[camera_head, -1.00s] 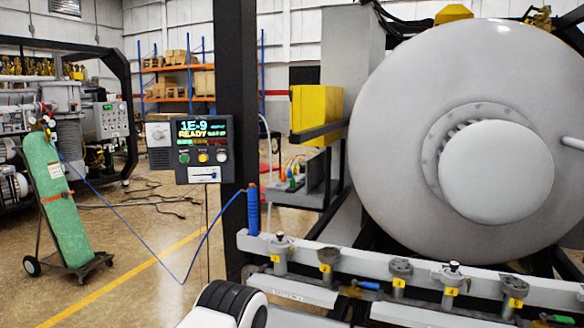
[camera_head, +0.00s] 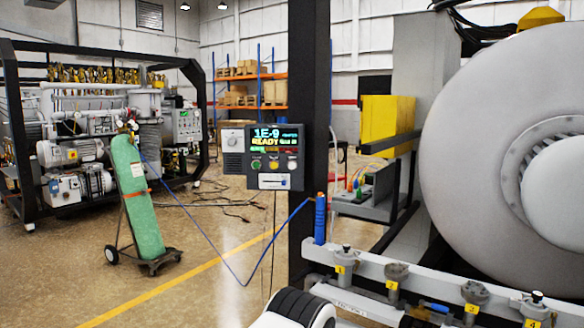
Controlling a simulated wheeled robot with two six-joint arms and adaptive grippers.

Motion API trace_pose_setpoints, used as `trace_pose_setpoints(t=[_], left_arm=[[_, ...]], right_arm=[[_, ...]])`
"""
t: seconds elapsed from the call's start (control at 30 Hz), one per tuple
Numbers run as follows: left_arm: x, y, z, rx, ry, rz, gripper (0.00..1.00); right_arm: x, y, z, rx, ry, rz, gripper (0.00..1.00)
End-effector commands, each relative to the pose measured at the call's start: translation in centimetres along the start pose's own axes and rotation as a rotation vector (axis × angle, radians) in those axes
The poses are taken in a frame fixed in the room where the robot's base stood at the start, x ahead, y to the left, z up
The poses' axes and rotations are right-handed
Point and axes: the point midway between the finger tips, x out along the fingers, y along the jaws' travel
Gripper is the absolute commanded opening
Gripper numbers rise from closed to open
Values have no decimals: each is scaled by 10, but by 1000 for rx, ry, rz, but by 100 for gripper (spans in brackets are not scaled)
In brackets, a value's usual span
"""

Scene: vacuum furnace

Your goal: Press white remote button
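The white button (camera_head: 292,164) sits at the right end of a row of buttons on a dark grey control panel (camera_head: 231,163). A yellow button (camera_head: 274,164) and a green button (camera_head: 256,164) are to its left. The panel's screen (camera_head: 275,138) reads "1E-9" and "READY". The panel is mounted at a black upright post (camera_head: 309,80). Neither of my grippers is in view. A rounded white and black part at the bottom centre looks like one of my arm links, and it is well below the panel.
A large grey round furnace door (camera_head: 470,150) fills the right. A rail (camera_head: 440,285) with several numbered valves runs along the lower right. A green gas cylinder (camera_head: 135,195) on a cart stands left, its blue hose crossing toward the post. Open floor lies between.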

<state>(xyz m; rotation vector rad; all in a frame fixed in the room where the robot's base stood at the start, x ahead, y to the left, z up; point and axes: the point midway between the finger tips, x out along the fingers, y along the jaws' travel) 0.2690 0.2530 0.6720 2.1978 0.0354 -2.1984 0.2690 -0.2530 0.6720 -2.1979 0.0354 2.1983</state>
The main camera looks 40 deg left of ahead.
Motion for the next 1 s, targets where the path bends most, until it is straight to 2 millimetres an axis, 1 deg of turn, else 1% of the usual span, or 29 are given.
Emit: trace_pose_setpoints(t=[0.37,0.47,0.5,1.0], left_arm=[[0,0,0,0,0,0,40],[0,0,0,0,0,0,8],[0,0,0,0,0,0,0],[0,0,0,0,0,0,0]], right_arm=[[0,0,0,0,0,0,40],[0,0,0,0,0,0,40],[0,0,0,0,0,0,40],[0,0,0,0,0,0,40]])
